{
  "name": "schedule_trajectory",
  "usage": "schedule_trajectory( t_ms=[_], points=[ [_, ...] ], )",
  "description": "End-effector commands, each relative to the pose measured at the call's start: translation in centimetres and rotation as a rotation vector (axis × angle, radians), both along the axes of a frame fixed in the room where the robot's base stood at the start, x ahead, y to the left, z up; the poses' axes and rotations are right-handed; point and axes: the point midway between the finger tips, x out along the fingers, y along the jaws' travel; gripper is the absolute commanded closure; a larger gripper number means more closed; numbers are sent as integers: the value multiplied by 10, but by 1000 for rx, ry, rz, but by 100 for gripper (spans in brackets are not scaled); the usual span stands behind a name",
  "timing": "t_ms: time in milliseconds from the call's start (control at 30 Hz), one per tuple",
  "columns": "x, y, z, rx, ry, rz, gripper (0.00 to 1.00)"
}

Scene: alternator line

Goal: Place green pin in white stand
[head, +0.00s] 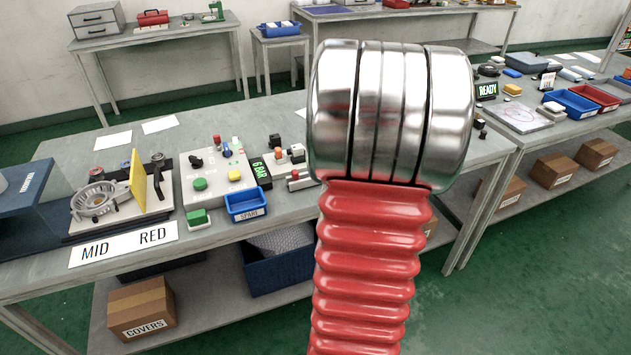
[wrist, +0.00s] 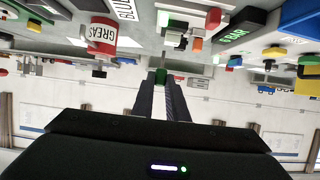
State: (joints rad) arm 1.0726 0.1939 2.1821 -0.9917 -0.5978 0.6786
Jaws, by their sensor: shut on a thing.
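Most of the pin is hidden by the fingers. Beyond the fingertips is a pale block (wrist: 174,38) with small coloured parts; I cannot tell whether it is the white stand. In the head view my gripper and the pin are hidden behind my own arm, which fills the middle. A pale block with orange and red knobs (head: 292,158) stands left of my arm there.
A 6 BAR display (head: 261,171), a control panel (head: 218,176), a blue bin (head: 246,204) and a fixture with a yellow plate (head: 137,182) crowd the near bench. A red grease can (wrist: 101,34) shows in the wrist view. Bare bench lies behind the panel.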

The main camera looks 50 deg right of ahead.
Motion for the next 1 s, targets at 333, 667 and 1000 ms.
schedule_trajectory(
  t_ms=[333, 667, 1000],
  points=[
    [0, 1, -27, 6, 1, -1, 100],
    [0, 0, -63, 2, 0, 1, 100],
    [1, 1, -65, 1, 0, 2, 100]
  ],
)
